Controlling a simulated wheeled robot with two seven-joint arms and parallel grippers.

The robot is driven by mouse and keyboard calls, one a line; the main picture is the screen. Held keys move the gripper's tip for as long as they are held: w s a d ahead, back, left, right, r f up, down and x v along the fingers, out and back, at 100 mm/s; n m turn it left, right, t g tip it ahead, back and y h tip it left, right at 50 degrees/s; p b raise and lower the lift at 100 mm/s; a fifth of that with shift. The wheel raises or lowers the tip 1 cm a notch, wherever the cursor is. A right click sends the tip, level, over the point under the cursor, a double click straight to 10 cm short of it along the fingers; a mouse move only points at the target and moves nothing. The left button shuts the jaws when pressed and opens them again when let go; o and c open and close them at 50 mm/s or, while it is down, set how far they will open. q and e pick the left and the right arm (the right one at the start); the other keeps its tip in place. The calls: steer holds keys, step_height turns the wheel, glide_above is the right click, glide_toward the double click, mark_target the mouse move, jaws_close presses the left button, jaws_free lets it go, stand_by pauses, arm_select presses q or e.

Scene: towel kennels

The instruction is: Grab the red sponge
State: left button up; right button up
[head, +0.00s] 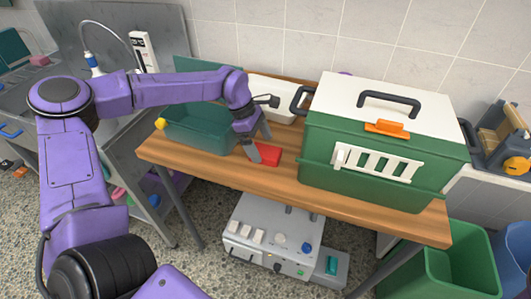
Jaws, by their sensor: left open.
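The red sponge (268,155) lies flat on the wooden table (285,179), left of the green and white pet carrier. My left gripper (260,142) is open and comes down from above at the sponge's left side. One finger reaches low by the sponge's left edge and hides part of it. I cannot tell whether the finger touches the sponge. My right gripper is out of view.
The pet carrier (320,148) fills the table's right half. A grey machine (272,232) stands below the table.

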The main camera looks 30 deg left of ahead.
mark_target(264, 150)
arm_select(q)
steer(key=shift+x, duration=1.55)
steer(key=shift+a, duration=0.15)
steer(key=c, duration=1)
